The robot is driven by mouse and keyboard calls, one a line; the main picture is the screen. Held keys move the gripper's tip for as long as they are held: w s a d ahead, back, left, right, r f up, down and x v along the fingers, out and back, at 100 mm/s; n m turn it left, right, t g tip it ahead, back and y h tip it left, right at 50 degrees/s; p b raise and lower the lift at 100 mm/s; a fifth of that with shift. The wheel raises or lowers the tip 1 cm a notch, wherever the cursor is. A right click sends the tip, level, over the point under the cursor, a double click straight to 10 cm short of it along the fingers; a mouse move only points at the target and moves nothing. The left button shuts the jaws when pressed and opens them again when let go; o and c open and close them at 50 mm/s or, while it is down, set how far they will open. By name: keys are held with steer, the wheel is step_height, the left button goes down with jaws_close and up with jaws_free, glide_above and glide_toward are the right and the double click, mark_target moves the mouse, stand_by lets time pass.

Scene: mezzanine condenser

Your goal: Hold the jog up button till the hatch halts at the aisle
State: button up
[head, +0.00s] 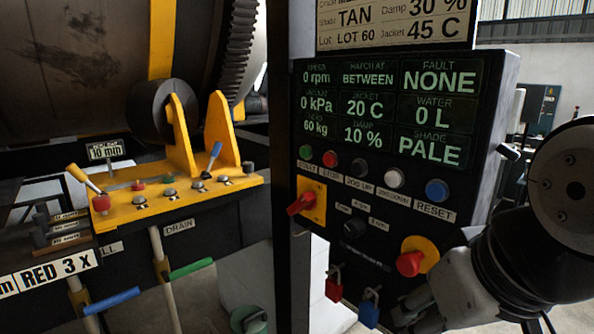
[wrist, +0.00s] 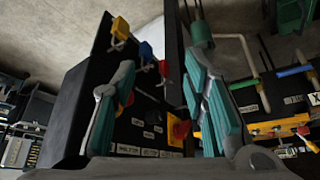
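The jog up button (head: 360,167) is a dark round button on the black control panel (head: 479,130), between the red stop button (head: 329,158) and the white jog down button (head: 394,177). The panel display reads HATCH AT BETWEEN (head: 368,75). The hatch itself cannot be made out. My gripper (head: 440,292) is at the lower right of the head view, below and right of the button and apart from it; its fingertips are not clear there. In the wrist view my gripper (wrist: 165,88) has its teal-padded fingers spread, with nothing between them.
A red knob (head: 410,263) on a yellow plate, a red rotary switch (head: 301,204) and padlocks (head: 369,307) project from the panel. The blue reset button (head: 437,190) is right of jog down. A yellow lever console (head: 160,202) and the large drum (head: 75,60) stand left.

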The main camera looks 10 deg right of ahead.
jaws_close()
stand_by(1.4)
